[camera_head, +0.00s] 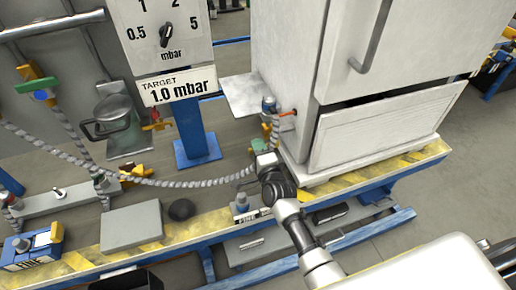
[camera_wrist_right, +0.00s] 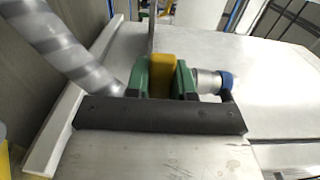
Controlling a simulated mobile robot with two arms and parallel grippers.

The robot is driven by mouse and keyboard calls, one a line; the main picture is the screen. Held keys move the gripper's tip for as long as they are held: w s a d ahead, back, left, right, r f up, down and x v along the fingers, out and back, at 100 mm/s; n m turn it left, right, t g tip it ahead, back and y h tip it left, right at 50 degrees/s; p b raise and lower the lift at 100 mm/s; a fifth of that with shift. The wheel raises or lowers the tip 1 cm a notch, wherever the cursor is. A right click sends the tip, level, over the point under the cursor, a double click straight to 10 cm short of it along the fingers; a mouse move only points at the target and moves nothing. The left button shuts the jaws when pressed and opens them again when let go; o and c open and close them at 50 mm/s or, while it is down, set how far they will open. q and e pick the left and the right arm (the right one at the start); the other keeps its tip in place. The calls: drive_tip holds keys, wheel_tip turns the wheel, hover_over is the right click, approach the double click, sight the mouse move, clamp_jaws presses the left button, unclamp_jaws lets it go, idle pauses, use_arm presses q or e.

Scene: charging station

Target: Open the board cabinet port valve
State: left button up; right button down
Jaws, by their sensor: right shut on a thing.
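The white board cabinet (camera_head: 355,60) stands on the bench at the right in the head view. Its port valve is mostly hidden there behind my right gripper (camera_head: 268,163), which reaches the cabinet's lower left side. In the right wrist view my right gripper (camera_wrist_right: 160,78) has its two green fingers closed on a yellow part that looks like the valve handle (camera_wrist_right: 162,66). A silver fitting with a blue end (camera_wrist_right: 225,80) sits just right of the fingers. How far the valve is turned cannot be told. My left gripper is not in view.
A grey striped hose (camera_head: 150,182) runs across the bench to the cabinet side; it passes close left of the gripper in the wrist view (camera_wrist_right: 60,40). A pressure panel reading "TARGET 1.0 mbar" (camera_head: 178,86) stands left of the cabinet.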

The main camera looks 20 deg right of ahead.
drive_tip(key=shift+f, duration=0.15)
drive_tip(key=n, duration=0.1)
drive_tip(key=f+n, duration=0.1)
drive_tip(key=n, duration=0.1)
drive_tip(key=shift+d+f+n, duration=0.15)
drive_tip(key=shift+f+n, duration=0.15)
drive_tip(key=d+f+n, duration=0.3)
drive_tip(key=d+n, duration=0.2)
drive_tip(key=n, duration=0.9)
drive_tip(key=shift+d+f, duration=0.15)
drive_tip(key=shift+f, duration=0.25)
drive_tip(key=shift+n, duration=0.3)
drive_tip(key=c, duration=1)
unclamp_jaws()
drive_tip(key=shift+o, duration=0.2)
